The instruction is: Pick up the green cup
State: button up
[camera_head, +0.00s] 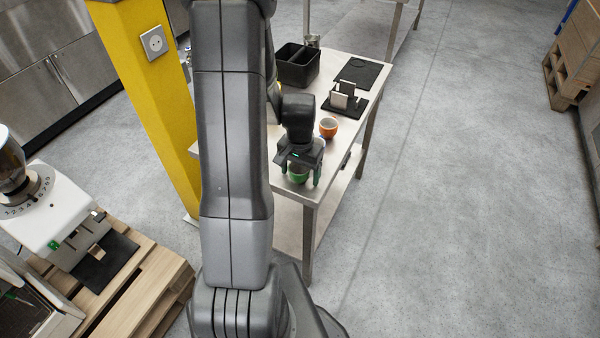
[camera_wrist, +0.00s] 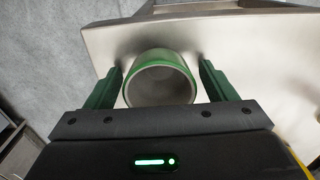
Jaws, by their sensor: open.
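The green cup (camera_wrist: 160,57) stands on the steel table, its round mouth facing the camera in the wrist view. It also shows in the head view (camera_head: 297,174), partly hidden beneath my gripper. My gripper (camera_head: 301,180) is open above the table's near end. In the wrist view, the two green fingers of my gripper (camera_wrist: 160,85) are on either side of the cup, with a gap visible on each side.
A yellow column (camera_head: 150,100) rises at the left.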

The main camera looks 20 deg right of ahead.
jog(key=shift+r, duration=0.1)
jog(key=c, duration=1.1)
